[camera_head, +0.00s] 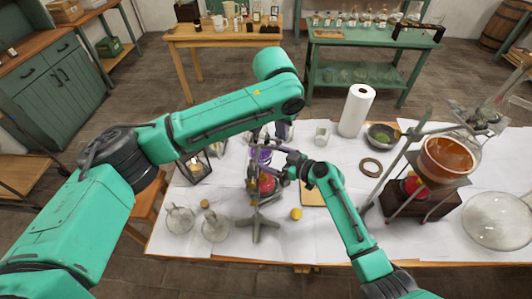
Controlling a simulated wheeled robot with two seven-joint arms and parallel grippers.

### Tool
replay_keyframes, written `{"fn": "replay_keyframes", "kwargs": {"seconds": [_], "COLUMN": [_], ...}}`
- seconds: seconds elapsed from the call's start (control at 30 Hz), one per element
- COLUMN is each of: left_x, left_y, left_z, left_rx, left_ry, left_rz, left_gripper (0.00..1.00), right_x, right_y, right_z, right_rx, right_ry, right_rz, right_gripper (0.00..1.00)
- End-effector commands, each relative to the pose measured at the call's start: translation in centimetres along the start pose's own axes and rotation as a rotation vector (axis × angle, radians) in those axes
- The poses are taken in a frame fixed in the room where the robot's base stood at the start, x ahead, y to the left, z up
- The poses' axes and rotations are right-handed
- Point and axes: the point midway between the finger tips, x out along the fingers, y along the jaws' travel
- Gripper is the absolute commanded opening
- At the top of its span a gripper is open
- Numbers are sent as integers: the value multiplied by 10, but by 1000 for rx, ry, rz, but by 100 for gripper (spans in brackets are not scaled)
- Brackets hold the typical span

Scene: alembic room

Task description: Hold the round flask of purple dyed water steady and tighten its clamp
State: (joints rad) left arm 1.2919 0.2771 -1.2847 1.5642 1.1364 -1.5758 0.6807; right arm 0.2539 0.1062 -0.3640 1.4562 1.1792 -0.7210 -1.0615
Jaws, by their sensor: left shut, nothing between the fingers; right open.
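The round flask of purple dyed water (261,155) shows only in part near the middle of the white-covered table, behind the grippers and stand. A metal stand (258,222) with a splayed foot rises in front of it; the clamp on it is small and partly hidden, so its tightness cannot be told. A red object (267,184) sits low beside the stand. My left gripper (272,143) comes down from above close to the flask, shut and empty. My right gripper (284,168) is open just right of the stand; whether it touches the clamp cannot be told.
Clear round flasks (179,218) and a lantern (196,167) stand at the left. A paper towel roll (356,110), a dark bowl (383,135) and an orange-filled vessel on a stand (448,158) stand at the right. A yellow object (296,213) lies near the table's front.

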Motion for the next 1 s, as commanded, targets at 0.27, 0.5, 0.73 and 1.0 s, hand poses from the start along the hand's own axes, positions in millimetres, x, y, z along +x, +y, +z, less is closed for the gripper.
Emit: {"fn": "replay_keyframes", "kwargs": {"seconds": [0.27, 0.5, 0.73, 1.0], "left_x": [1, 1, 1, 1], "left_y": [-6, -13, -20, -23], "left_z": [2, 2, 0, 0], "left_rx": [-1, -1, -2, -6], "left_ry": [-1, -2, 0, 2], "left_rz": [1, 1, -2, -7], "left_gripper": [0, 0, 0, 0], "right_x": [5, 5, 5, 5], "right_y": [-9, -9, -9, -10], "right_z": [4, 4, 4, 3], "right_rx": [6, 6, 6, 5], "right_ry": [-5, -5, -5, -4], "right_rz": [-19, -19, -19, -21], "right_gripper": [100, 100, 100, 100]}}
